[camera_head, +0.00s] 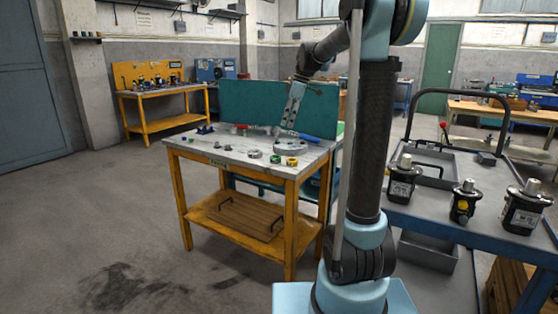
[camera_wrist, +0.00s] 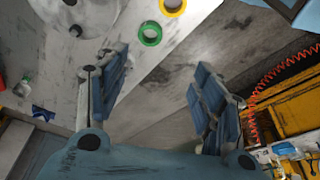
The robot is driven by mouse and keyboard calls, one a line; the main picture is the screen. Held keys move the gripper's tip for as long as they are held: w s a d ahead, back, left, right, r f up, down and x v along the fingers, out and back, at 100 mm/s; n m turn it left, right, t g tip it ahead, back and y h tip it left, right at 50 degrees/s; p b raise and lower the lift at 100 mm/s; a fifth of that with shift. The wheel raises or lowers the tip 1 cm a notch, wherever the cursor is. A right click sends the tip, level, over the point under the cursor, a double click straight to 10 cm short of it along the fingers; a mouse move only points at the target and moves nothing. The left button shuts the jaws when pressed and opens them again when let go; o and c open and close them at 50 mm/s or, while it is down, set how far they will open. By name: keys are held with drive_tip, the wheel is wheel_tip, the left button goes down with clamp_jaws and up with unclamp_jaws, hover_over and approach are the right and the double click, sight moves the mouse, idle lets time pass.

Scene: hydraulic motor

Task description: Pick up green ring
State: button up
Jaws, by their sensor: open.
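The green ring (camera_head: 275,158) lies on the grey top of the orange workbench (camera_head: 220,152), close to its front edge. In the wrist view the green ring (camera_wrist: 150,43) lies flat near the bench edge, with its hole facing up. A yellow ring (camera_wrist: 172,12) lies beside it. My gripper (camera_wrist: 160,62) is open and empty, its two fingers spread wide. In the wrist picture the ring shows beyond the fingertips, nearer the left finger, and is not between the pads. In the head view my gripper is small above the back of the bench.
A large grey round part (camera_wrist: 75,15) lies on the bench left of the rings. Several small parts and a red-handled tool (camera_head: 240,127) are also on the bench. A blue cart with black motors (camera_head: 403,180) stands at the right. Open floor lies to the left.

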drive_tip(key=w, duration=0.2)
approach(276, 159)
drive_tip(key=shift+n, duration=0.3)
drive_tip(key=w+f, duration=0.1)
drive_tip(key=f, duration=0.1)
drive_tip(key=a+f, duration=0.1)
drive_tip(key=f, duration=0.2)
drive_tip(key=w+a+f, duration=0.1)
drive_tip(key=f, duration=0.2)
drive_tip(key=shift+w+a+f, duration=0.15)
drive_tip(key=shift+w+a, duration=0.1)
drive_tip(key=shift+w, duration=0.05)
drive_tip(key=c, duration=0.8)
